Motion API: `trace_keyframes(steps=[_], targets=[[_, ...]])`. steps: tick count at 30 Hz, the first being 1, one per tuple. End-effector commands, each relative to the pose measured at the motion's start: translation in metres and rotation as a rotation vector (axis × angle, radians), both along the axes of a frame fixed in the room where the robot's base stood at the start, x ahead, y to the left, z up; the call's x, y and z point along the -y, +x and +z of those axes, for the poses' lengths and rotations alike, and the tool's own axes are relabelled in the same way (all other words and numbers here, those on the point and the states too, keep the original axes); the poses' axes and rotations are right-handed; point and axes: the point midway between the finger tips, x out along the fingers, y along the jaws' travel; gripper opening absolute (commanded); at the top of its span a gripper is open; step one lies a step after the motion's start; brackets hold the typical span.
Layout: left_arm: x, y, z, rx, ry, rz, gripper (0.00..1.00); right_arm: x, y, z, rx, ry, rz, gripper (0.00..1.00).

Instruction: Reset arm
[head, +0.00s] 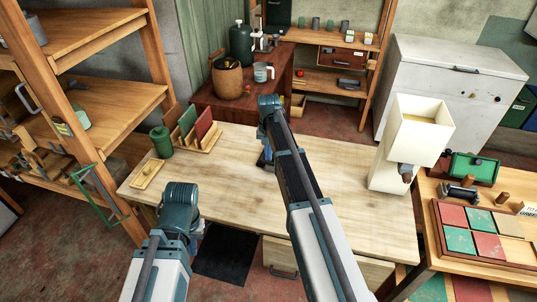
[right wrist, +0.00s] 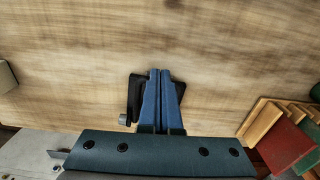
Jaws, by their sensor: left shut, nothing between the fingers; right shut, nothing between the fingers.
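My right arm reaches out over the pale wooden table in the head view, and its right gripper (head: 265,160) points down near the table's middle. In the right wrist view the blue fingers of the right gripper (right wrist: 160,75) lie together with nothing between them. A dark shape (right wrist: 134,98) shows behind these fingers; I cannot tell what it is. My left arm is folded at the table's front left edge. The left gripper (head: 196,232) is low beside it, mostly hidden by the arm, with nothing seen held.
The wooden table (head: 330,205) has clear room in the middle. A rack with green and red boards (head: 197,130), a green canister (head: 161,142) and a small wooden tray (head: 148,174) stand at its left. A cream box-shaped stand (head: 395,160) stands at its right.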

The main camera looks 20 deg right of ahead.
Motion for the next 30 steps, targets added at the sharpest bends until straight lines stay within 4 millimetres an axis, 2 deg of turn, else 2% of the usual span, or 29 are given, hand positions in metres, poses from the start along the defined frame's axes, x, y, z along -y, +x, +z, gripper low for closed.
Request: trace_keyframes(steps=[2, 11, 14, 17, 21, 24, 27, 30], targets=[[0.000, 0.000, 0.007, 0.000, 0.000, 0.000, 0.00, 0.000, 0.000, 0.007, 0.000, 0.000, 0.000, 0.00], [0.000, 0.000, 0.006, 0.000, 0.000, 0.000, 0.00, -0.001, -0.001, 0.006, 0.000, 0.000, 0.002, 0.00], [0.000, 0.000, 0.006, 0.000, 0.000, 0.000, 0.00, -0.015, -0.013, 0.006, -0.003, -0.003, 0.036, 0.00], [0.000, 0.000, 0.006, 0.000, 0.000, 0.000, 0.00, -0.052, -0.047, 0.006, -0.011, -0.011, 0.137, 0.00], [0.000, 0.000, 0.006, 0.000, 0.000, 0.000, 0.00, -0.117, -0.119, 0.006, -0.027, -0.034, 0.356, 0.00], [0.000, 0.000, 0.006, 0.000, 0.000, 0.000, 0.00, -0.154, -0.173, 0.007, -0.041, -0.050, 0.518, 0.00], [0.000, 0.000, 0.006, 0.000, 0.000, 0.000, 0.00, -0.179, -0.221, 0.007, -0.052, -0.066, 0.664, 0.00], [0.000, 0.000, 0.006, 0.000, 0.000, 0.000, 0.00, -0.195, -0.258, 0.007, -0.062, -0.078, 0.778, 0.00]])
